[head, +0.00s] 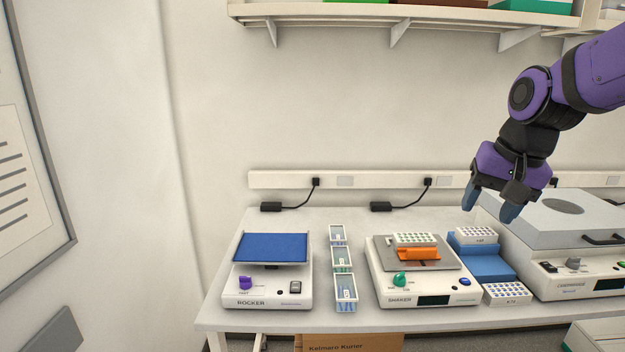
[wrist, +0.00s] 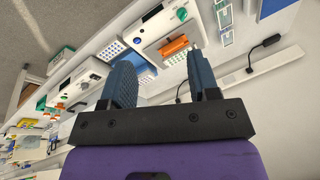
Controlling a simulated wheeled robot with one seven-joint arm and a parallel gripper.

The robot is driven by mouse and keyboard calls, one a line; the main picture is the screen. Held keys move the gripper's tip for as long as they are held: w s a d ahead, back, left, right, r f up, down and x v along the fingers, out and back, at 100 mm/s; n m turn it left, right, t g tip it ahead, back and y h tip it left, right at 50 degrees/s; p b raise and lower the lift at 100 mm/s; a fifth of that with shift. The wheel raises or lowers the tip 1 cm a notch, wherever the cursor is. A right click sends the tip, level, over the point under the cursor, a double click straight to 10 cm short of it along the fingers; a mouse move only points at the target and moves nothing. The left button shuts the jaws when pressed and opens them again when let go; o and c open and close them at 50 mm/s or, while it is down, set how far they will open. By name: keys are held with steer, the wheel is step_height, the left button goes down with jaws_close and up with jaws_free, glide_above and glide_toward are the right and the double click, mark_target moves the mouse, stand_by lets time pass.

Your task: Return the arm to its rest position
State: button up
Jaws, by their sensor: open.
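My gripper (head: 491,207) is at the upper right of the head view, raised above the bench and pointing down. Its two blue-grey fingers are apart with nothing between them. In the wrist view the open fingers (wrist: 165,84) also show, with the bench beyond them. My purple and black arm reaches in from the right edge. Below the gripper, a white tube rack (head: 477,235) sits on a blue block (head: 485,262). The gripper is clear of them in height, though the exact gap is hard to tell.
The bench (head: 335,317) carries a rocker (head: 268,288), small trays (head: 342,259), a shaker (head: 425,285) with a rack and orange piece on its plate, another rack (head: 507,293) and a centrifuge (head: 575,240). A wall shelf (head: 370,17) runs above. The air left of the gripper is free.

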steer(key=s+d+r+n+t+h, duration=0.1)
steer(key=s+n, duration=0.3)
steer(key=s, duration=1.2)
steer(key=shift+s+d+r+t, duration=0.25)
steer(key=shift+d+r+t, duration=0.15)
steer(key=shift+t, duration=0.2)
